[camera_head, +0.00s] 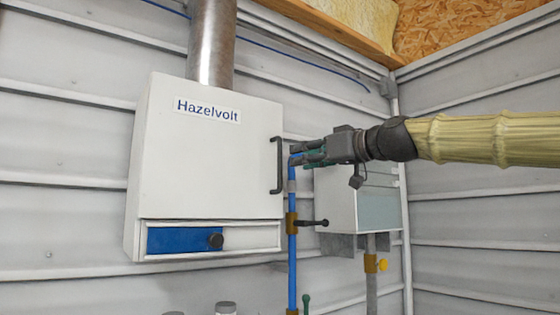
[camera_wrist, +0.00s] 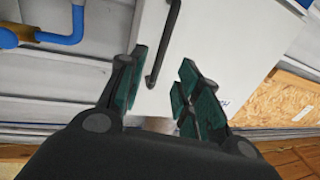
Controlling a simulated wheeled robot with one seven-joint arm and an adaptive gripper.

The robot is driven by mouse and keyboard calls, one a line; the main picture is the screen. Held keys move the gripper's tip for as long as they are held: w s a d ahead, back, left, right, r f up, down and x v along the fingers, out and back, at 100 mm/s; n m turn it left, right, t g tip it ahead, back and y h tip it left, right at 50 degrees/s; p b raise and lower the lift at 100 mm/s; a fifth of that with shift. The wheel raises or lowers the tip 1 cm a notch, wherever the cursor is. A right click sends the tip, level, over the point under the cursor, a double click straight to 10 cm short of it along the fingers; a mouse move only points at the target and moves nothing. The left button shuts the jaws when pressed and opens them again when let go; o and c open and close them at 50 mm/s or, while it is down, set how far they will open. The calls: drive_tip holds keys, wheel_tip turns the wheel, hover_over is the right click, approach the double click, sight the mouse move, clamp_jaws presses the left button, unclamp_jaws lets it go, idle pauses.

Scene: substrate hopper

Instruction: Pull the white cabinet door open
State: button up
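The white cabinet (camera_head: 205,160) labelled "Hazelvolt" hangs on the wall, left of centre in the head view. Its white door (camera_head: 200,165) looks closed, and part of it fills the middle of the wrist view (camera_wrist: 225,55). A black bar handle (camera_head: 279,165) stands upright near the door's right edge. My gripper (camera_head: 293,155) is just right of the handle's upper half, pointing left. In the wrist view my gripper (camera_wrist: 163,85) is open, with the handle (camera_wrist: 164,40) showing in the gap between its fingers. It is not closed on the handle; the remaining distance is unclear.
A blue pipe (camera_head: 292,235) with a brass valve runs just right of the cabinet, close below my gripper. A smaller grey-white box (camera_head: 338,200) is behind my gripper. A blue panel with a dark knob (camera_head: 215,241) sits below the door. A metal duct (camera_head: 212,45) rises above.

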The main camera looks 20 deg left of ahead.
drive_tip(key=p, duration=0.3)
hover_over(280, 185)
drive_tip(key=shift+w+a, duration=0.15)
drive_tip(key=shift+w, duration=0.2)
clamp_jaws()
